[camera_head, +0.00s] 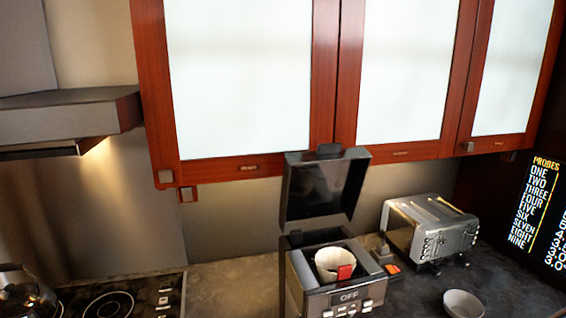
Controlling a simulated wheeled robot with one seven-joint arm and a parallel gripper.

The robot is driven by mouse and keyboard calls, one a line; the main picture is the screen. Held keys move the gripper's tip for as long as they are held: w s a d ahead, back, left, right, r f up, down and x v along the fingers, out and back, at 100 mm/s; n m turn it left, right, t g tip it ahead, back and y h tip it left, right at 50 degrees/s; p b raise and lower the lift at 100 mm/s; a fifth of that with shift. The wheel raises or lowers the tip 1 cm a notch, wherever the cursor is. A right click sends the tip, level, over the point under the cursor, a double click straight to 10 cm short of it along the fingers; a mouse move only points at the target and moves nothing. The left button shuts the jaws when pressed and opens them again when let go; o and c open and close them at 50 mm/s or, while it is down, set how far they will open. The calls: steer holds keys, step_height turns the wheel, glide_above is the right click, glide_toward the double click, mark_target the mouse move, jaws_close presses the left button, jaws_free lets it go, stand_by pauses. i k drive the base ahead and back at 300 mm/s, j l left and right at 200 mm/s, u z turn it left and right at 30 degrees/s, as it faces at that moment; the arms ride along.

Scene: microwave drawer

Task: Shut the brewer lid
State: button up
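The brewer (330,297) stands on the counter at the lower middle, a dark and silver box with a front panel reading OFF. Its black lid (321,187) is open, raised nearly upright at the back of the brewer, with its top edge close to the cabinet bottom. A white cup or filter (333,261) with a red tab sits in the open top. My gripper is not in view.
Wall cabinets (240,80) with red wood frames hang above the brewer. A silver toaster (430,228) and a small bowl (463,304) are at right. A hob (95,300) with a kettle (25,300) is at left, under a range hood (65,120). Bare counter (232,290) lies left of the brewer.

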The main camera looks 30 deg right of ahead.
mark_target(330, 179)
steer(key=z, duration=0.35)
steer(key=l+z, duration=0.15)
steer(key=z, duration=0.2)
steer(key=k+l+z, duration=0.1)
steer(key=z, duration=0.25)
